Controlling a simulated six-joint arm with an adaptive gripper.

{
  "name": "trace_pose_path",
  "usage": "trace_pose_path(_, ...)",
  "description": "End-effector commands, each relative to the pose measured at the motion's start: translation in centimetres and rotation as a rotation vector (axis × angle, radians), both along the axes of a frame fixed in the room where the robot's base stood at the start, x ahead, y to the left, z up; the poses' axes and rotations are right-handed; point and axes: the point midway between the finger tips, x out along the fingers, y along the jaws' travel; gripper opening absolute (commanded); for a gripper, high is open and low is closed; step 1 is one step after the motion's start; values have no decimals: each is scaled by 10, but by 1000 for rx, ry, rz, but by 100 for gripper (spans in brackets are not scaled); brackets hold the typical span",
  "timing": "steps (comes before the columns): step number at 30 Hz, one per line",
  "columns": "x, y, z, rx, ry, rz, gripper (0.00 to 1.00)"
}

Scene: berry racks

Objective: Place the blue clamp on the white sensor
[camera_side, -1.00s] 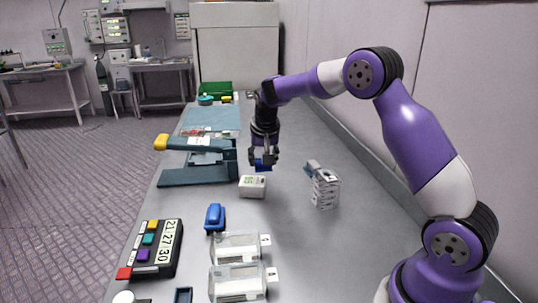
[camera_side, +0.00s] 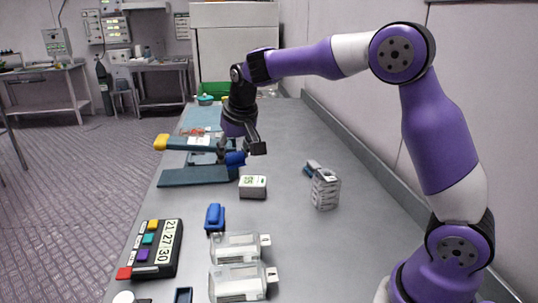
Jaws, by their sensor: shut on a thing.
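My gripper (camera_side: 240,152) is shut on a blue clamp (camera_side: 235,159). It holds the clamp in the air, tilted, above and slightly left of the white sensor. The white sensor (camera_side: 253,187) is a small box with a greenish display on its top, standing on the table. The clamp and the sensor look apart. A second blue clamp-like object (camera_side: 214,217) lies on the table in front of the sensor, to the left.
A blue-grey press with a yellow-tipped lever (camera_side: 190,176) stands just left of the sensor, close to my gripper. Clear boxes (camera_side: 238,283) and a timer (camera_side: 158,248) lie in front. The table's right side is clear.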

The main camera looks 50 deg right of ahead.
Motion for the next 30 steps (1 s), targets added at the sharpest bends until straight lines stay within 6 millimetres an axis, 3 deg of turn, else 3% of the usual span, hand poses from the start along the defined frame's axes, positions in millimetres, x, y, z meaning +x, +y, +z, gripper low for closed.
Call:
trace_pose_path(6, 13, -57, -35, 1, 4, -9, 32)
trace_pose_path(12, 21, -85, -53, 1, 1, -6, 32)
trace_pose_path(16, 22, -89, -62, 1, 2, -3, 32)
trace_pose_path(22, 22, -89, -91, 0, 3, -4, 32)
trace_pose_path(30, 23, -89, -95, 1, 0, -4, 32)
